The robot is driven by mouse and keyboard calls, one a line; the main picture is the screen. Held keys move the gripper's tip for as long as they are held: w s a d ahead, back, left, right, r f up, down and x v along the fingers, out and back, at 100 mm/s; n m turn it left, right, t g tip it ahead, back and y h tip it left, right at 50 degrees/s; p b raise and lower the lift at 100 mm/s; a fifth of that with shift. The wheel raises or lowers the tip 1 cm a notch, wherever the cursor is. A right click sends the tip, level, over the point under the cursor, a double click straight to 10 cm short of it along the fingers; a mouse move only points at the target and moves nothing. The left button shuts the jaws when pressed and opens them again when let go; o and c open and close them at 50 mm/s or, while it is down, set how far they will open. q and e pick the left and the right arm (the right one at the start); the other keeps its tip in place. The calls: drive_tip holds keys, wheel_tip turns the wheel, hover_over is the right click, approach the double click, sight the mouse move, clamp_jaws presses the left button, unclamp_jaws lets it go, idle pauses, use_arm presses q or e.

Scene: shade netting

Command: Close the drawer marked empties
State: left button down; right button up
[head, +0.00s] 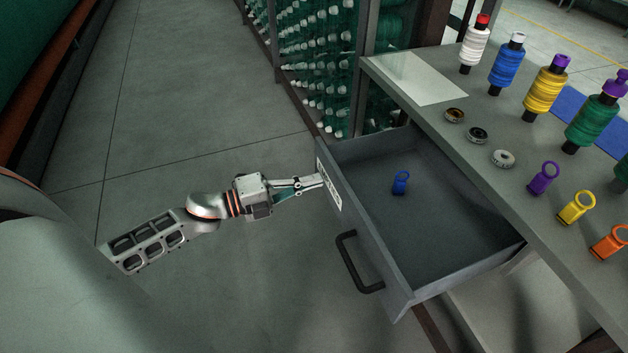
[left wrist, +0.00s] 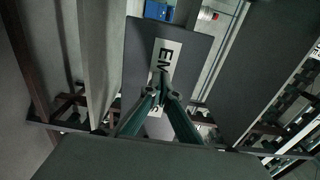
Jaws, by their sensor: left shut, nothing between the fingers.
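The grey drawer (head: 408,297) is pulled well out from under the table top, and I see into it. A blue ring-topped object (head: 401,183) stands inside. A white label (head: 335,197) is on the far end of the drawer front, and a dark bar handle (head: 349,262) is nearer me. My right gripper is out of view.
The table top (head: 450,150) above the drawer holds several thread spools, ring-topped pieces such as a purple one (head: 543,178), small round discs, and a pale sheet (head: 415,78). A rack of green spools (head: 318,60) stands behind. The floor left of the drawer is clear.

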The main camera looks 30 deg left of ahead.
use_arm(q)
drive_tip(key=shift+w+d, duration=0.2)
drive_tip(key=shift+w, duration=0.05)
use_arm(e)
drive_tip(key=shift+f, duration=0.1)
use_arm(q)
drive_tip(key=b+x, duration=0.1)
drive_tip(key=x, duration=2.5)
drive_tip(key=shift+s+f, duration=0.1)
drive_tip(key=shift+w+d, duration=0.3)
drive_tip(key=shift+w, duration=0.05)
drive_tip(key=shift+r, duration=0.25)
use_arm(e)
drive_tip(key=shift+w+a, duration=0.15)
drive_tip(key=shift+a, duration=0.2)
use_arm(q)
drive_tip(key=shift+w, duration=0.1)
drive_tip(key=shift+a, duration=0.1)
